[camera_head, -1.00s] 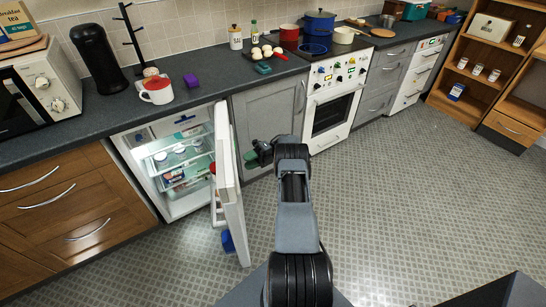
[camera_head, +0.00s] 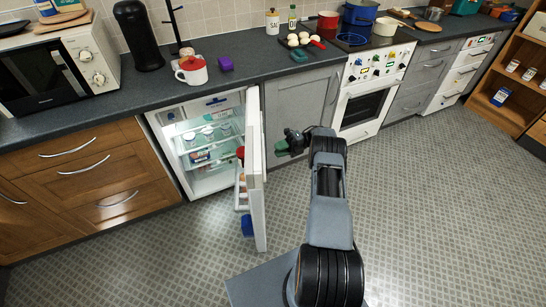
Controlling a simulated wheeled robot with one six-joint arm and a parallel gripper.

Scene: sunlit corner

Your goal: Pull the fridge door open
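The small white fridge (camera_head: 212,168) sits under the counter with its lit shelves showing, holding jars and packets. Its white door (camera_head: 257,170) stands wide open, sticking out into the room nearly edge-on, with door shelves on its inner left side. My gripper (camera_head: 284,143) is to the right of the door, in front of the grey cupboard, and apart from the door. The gripper is small and dark here, partly behind my arm, and I cannot tell whether its fingers are open. The door's outer face and handle are mostly hidden.
Wooden drawers (camera_head: 88,180) stand left of the fridge. A grey cupboard (camera_head: 303,104) and a white oven (camera_head: 367,95) stand right of it. A blue item (camera_head: 247,226) shows low at the door. The patterned floor (camera_head: 440,190) is clear at right.

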